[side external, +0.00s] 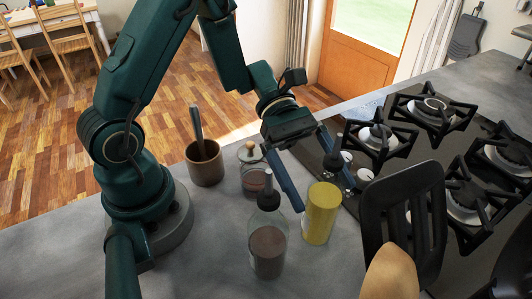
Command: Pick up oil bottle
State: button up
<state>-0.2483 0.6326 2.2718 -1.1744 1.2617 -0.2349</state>
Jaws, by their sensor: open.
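No object is seen gripped.
A brown pot with a utensil (205,164) and a lidded glass jar (255,178) stand behind the bottle. A gas hob (447,200) fills the right. A black slotted spatula (404,195) and a wooden utensil (390,275) are at front right. Counter left of the bottle is clear.

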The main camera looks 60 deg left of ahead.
aim_at(336, 212)
jog(key=shift+x, duration=2.6)
jog(key=shift+f, duration=0.1)
jog(key=shift+w, duration=0.1)
grip_shut()
